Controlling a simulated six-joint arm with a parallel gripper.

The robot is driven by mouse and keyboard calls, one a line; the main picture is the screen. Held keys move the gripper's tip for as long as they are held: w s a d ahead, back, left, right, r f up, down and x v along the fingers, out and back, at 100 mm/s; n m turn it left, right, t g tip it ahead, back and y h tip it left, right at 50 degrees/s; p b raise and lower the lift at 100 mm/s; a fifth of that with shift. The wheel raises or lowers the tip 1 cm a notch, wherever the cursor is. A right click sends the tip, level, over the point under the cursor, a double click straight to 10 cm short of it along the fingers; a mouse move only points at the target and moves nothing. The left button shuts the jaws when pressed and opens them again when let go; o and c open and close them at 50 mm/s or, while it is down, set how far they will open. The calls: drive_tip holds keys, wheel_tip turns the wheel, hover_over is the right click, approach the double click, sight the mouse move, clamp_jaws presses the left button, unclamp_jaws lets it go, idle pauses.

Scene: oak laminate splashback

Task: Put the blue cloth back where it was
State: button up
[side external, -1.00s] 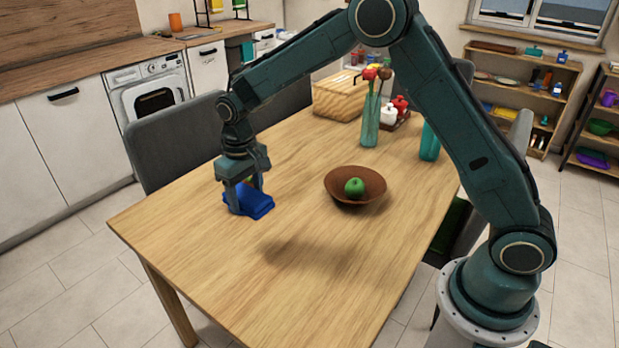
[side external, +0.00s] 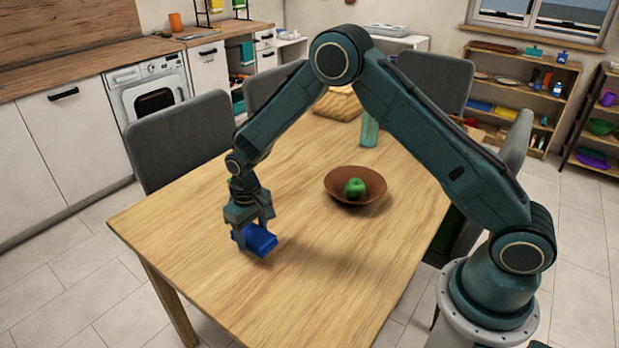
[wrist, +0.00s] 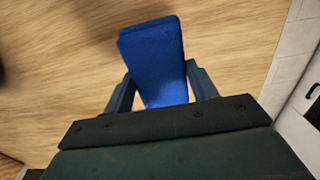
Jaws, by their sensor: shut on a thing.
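The blue cloth (side external: 258,240) is a folded, flat bundle at the left part of the wooden table. My gripper (side external: 250,236) points down and is shut on the cloth. In the wrist view the cloth (wrist: 156,58) sits between the two fingers of my gripper (wrist: 160,92) and sticks out beyond them. In the side view I cannot tell whether the cloth touches the table or hangs just above it.
A brown bowl (side external: 372,200) with a green apple (side external: 355,187) stands mid-table, right of my gripper. Grey chairs (side external: 185,140) line the table. The table's front area (side external: 280,300) is clear.

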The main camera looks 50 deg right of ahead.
sight(254, 243)
drive_tip(key=shift+f, duration=2)
drive_tip(key=shift+f, duration=0.15)
drive_tip(key=o, duration=1)
wheel_tip(254, 243, up, 12)
drive_tip(key=shift+r, duration=0.2)
